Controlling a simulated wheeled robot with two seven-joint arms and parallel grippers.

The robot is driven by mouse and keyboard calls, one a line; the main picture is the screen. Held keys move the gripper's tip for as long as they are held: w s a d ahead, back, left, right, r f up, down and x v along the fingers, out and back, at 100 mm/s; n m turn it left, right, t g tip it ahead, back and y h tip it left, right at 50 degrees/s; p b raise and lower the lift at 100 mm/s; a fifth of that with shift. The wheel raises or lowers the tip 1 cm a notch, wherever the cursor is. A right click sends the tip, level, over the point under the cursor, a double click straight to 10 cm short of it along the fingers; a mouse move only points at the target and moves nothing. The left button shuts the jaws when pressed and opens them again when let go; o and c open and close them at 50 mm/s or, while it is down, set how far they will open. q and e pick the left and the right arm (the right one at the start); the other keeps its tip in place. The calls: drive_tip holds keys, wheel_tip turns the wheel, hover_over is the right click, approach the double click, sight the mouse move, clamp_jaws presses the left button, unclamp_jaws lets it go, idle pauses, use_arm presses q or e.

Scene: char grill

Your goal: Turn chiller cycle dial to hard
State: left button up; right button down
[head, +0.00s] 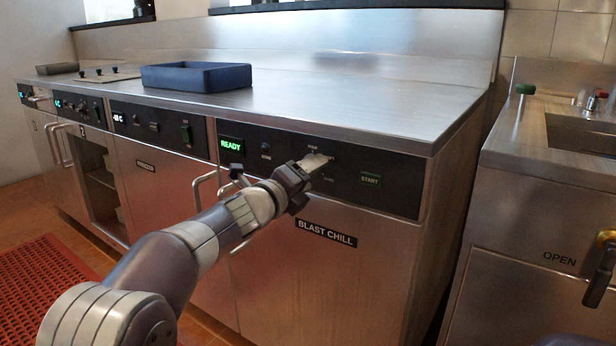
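The blast chiller is the steel cabinet labelled BLAST CHILL (326,234), with a black control panel (405,195) along its top front. Whether the fingers hold anything cannot be told. My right gripper is not in view.
A dark blue tray (196,77) sits on the steel counter (330,100) above. Door handles (207,188) protrude left of my forearm. A separate sink unit (560,200) marked OPEN stands right, across a gap. A red mat (45,290) lies on the floor.

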use_arm(q)
drive_tip(key=shift+s, duration=0.1)
drive_tip(key=p+v, duration=0.2)
drive_tip(key=v, duration=1)
drive_tip(key=shift+s, duration=0.25)
drive_tip(key=shift+a, duration=0.2)
